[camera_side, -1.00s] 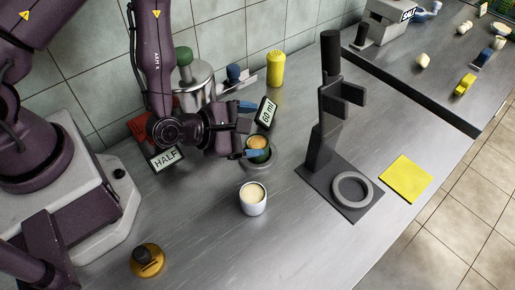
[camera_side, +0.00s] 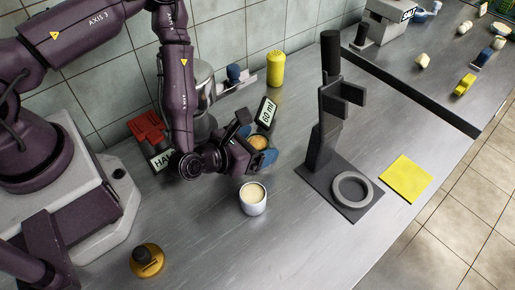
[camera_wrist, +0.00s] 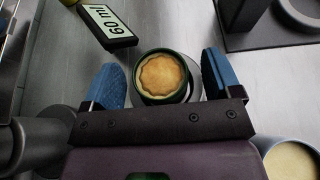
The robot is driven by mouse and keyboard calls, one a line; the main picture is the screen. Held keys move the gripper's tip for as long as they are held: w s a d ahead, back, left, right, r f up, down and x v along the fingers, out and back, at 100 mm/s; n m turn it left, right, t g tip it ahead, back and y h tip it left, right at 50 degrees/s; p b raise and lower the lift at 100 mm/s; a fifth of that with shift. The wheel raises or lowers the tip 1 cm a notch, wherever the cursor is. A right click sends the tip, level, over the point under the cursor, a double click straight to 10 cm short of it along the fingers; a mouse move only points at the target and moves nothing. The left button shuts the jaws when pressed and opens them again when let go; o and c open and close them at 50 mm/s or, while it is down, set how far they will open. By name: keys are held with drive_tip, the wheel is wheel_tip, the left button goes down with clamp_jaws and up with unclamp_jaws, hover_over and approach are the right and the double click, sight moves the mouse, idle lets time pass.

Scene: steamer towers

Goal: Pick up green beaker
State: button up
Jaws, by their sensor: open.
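The green beaker (camera_wrist: 162,98) has a dark green rim and a tan, wavy-edged surface inside. It stands on a round grey base, with its lower part hidden by my gripper in the wrist view. In the side view the beaker (camera_side: 259,142) is partly covered by my gripper. My gripper (camera_wrist: 164,80) is open, with one blue finger on each side of the beaker. A gap shows on both sides, clearer on the right. I cannot tell the exact finger height.
A white cup (camera_side: 253,203) with cream contents stands close in front. A black stand with a ring (camera_side: 318,130) is to the right. A yellow shaker (camera_side: 275,69) is behind; a yellow square (camera_side: 405,179) lies far right.

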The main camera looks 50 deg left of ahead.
sight(258, 141)
drive_tip(key=shift+w+f, duration=0.1)
drive_tip(key=shift+w, duration=0.25)
drive_tip(key=shift+c, duration=0.5)
drive_tip(key=c, duration=1.2)
wheel_tip(258, 141, up, 10)
drive_tip(key=shift+r, duration=0.1)
drive_tip(key=o, duration=0.4)
drive_tip(key=c, duration=0.6)
